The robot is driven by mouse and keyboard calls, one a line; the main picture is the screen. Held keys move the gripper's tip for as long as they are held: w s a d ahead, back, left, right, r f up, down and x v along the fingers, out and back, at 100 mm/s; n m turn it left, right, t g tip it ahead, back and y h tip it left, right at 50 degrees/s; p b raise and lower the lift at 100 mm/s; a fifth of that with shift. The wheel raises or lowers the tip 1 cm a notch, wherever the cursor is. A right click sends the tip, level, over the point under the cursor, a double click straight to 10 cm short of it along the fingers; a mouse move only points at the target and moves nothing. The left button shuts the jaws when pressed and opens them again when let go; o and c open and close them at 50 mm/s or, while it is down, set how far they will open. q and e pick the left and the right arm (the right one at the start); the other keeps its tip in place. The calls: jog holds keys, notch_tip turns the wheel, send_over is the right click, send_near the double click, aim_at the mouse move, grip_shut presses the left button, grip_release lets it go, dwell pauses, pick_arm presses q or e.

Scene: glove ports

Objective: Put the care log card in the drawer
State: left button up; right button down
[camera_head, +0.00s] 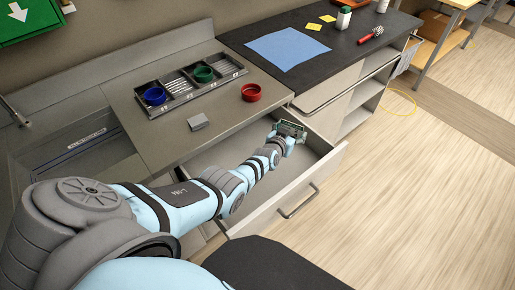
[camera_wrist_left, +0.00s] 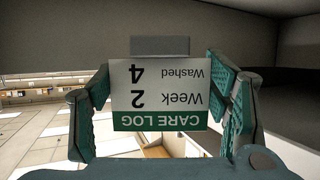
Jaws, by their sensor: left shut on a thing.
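My left gripper (camera_head: 290,131) is over the opening of the pulled-out drawer (camera_head: 328,171), at its far right part near the counter edge. In the left wrist view the gripper (camera_wrist_left: 160,82) is shut on the care log card (camera_wrist_left: 160,98), with a teal finger at each side edge. The card is white with a green band and reads "CARE LOG, Week 2, Washed 4", upside down in that view. A grey block (camera_wrist_left: 160,46) shows at the card's far edge. I cannot tell how high the gripper is above the drawer floor. My right gripper is not in view.
The counter holds a rack (camera_head: 178,90) with a blue cup (camera_head: 154,96) and a green cup (camera_head: 203,74), a red cup (camera_head: 251,92) and a small grey block (camera_head: 198,122). A blue cloth (camera_head: 287,48) lies on the dark counter.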

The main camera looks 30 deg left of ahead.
pick_arm(q)
jog(key=f+b, duration=0.1)
jog(key=f, duration=0.1)
jog(key=f+b, duration=0.1)
jog(key=f, duration=0.1)
jog(key=f+b, duration=0.1)
jog(key=shift+s+a+f, duration=0.15)
jog(key=shift+a+f, duration=0.1)
jog(key=shift+f, duration=0.15)
jog(key=shift+s+a+r+p, duration=0.15)
jog(key=shift+s+a+p, duration=0.25)
jog(key=shift+p, duration=0.15)
jog(key=s+a, duration=0.2)
jog(key=s, duration=0.1)
jog(key=shift+s+r+p, duration=0.1)
jog(key=shift+s+p, duration=0.1)
jog(key=shift+p, duration=0.2)
jog(key=s+a, duration=0.2)
jog(key=s, duration=0.1)
jog(key=s+a, duration=0.1)
jog(key=s, duration=0.1)
jog(key=shift+s+a, duration=0.15)
jog(key=shift+s+a+f+b, duration=0.25)
jog(key=shift+s+f+b, duration=0.1)
jog(key=shift+f+b, duration=0.3)
jog(key=shift+r, duration=0.1)
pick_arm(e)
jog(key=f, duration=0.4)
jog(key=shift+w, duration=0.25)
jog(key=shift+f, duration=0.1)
